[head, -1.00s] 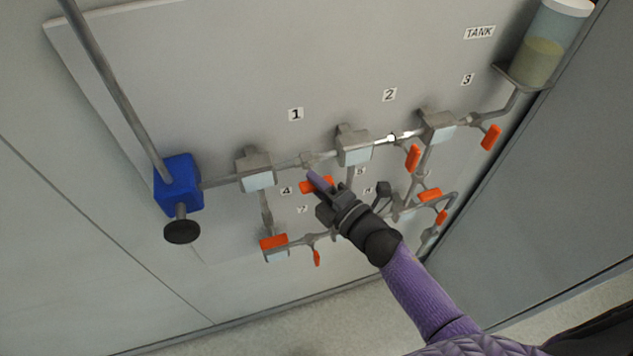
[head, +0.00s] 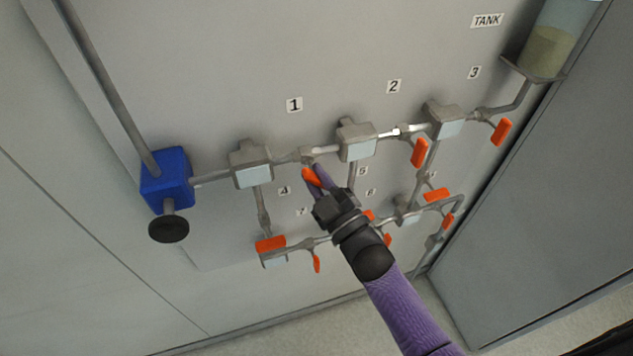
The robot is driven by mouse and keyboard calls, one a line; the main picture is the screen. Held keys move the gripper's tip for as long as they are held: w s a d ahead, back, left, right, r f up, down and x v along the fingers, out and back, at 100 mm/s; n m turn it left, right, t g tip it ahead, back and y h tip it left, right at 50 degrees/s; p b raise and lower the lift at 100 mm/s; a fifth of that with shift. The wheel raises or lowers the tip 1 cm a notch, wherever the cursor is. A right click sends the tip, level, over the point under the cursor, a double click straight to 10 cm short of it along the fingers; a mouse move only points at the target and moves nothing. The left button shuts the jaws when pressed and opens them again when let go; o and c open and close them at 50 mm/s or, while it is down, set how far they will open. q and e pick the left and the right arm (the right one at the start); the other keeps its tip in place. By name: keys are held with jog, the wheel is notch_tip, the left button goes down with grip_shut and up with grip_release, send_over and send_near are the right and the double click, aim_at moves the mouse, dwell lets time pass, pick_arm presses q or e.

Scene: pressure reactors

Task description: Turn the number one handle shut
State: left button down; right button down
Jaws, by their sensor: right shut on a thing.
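The number one handle (head: 312,177) is the orange lever on the upper pipe, below and right of the "1" label (head: 295,105). It hangs down from its valve (head: 307,154), slanting a little to the right. My right gripper (head: 318,180) reaches up from below and is shut on this handle. Its purple fingers hide part of the lever. My left gripper is not in view.
Grey blocks sit along the upper pipe, one of them (head: 251,165) left of the handle. A blue box (head: 166,180) with a black knob (head: 169,229) is at the left. Other orange handles (head: 419,153) hang nearby. A tank (head: 556,45) is at upper right.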

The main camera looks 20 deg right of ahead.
jog(key=m+h, duration=0.1)
jog(key=m, duration=0.1)
jog(key=m+t+h+b, duration=0.1)
jog(key=m, duration=0.2)
jog(key=shift+f, duration=0.15)
jog(key=m+h, duration=0.1)
jog(key=m, duration=0.2)
jog(key=m+t+h, duration=0.1)
jog(key=m+h, duration=0.1)
jog(key=m, duration=0.1)
jog(key=shift+b, duration=0.3)
jog(key=shift+m, duration=0.6)
jog(key=c, duration=0.6)
grip_release()
jog(key=b+v, duration=0.2)
jog(key=v, duration=0.8)
jog(key=shift+a, duration=0.1)
